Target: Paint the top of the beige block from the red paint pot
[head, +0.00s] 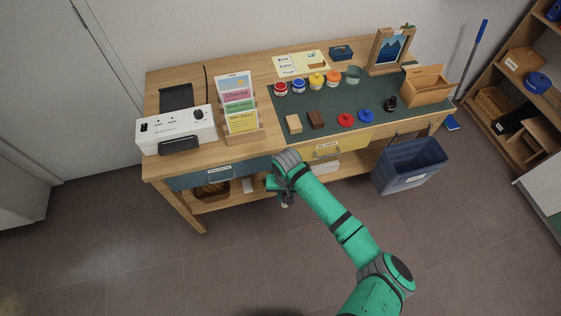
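The beige block (294,124) stands on the dark green mat near the front edge of the table, left of a brown block (316,119). The red paint pot (281,89) is at the mat's back left, the leftmost in a row of pots, behind the beige block. My gripper (284,203) hangs in front of the table, below the height of its top and apart from the block and the pot. Its fingers are small and partly hidden by the wrist, so I cannot tell whether they are open or hold anything.
Blue (299,86), yellow (317,80) and orange (333,78) pots stand right of the red one. Red (346,120) and blue (366,116) knobbed items lie on the mat (335,101). A card rack (245,137) stands left; a wooden box (427,88) right. A blue bin (409,172) is on the floor.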

